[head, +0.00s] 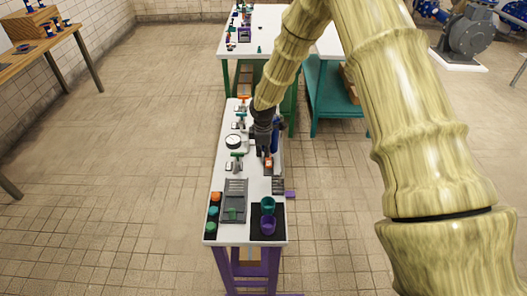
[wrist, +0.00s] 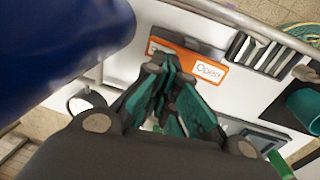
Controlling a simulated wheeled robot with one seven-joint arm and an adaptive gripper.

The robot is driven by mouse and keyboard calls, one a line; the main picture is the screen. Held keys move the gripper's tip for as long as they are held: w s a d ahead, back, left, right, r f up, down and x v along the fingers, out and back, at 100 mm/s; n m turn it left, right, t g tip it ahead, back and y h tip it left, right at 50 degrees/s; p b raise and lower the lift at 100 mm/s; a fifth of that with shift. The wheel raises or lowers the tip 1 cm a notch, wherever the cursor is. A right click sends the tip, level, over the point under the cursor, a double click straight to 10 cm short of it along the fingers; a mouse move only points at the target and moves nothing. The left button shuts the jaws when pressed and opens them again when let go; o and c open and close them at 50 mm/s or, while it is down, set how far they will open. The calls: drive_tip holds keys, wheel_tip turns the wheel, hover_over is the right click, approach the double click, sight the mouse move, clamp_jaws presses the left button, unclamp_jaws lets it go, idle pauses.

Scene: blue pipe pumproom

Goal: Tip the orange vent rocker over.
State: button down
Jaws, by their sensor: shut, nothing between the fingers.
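The orange vent rocker (wrist: 187,62) lies ahead of my fingertips in the wrist view, with a white label reading "Open" near its right end. Part of its left side is close behind my fingers. In the head view the rocker (head: 268,165) is a small orange patch on the white bench top, just below my gripper (head: 266,150). My gripper (wrist: 165,75) is shut and empty, its teal-padded fingers pointing at the rocker. I cannot tell whether the fingertips touch it.
A dark blue rounded body (wrist: 60,45) fills the wrist view's upper left. A gauge (head: 233,141) and a green-handled valve (head: 235,161) stand left of my gripper. Purple and teal cups (head: 268,226) and a grey tray (head: 235,188) occupy the near end.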

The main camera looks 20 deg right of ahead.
drive_tip(key=w+d+r, duration=0.1)
drive_tip(key=w+r, duration=0.2)
drive_tip(key=r, duration=1)
drive_tip(key=shift+r+b, duration=0.3)
drive_tip(key=shift+b, duration=0.05)
drive_tip(key=shift+d, duration=0.1)
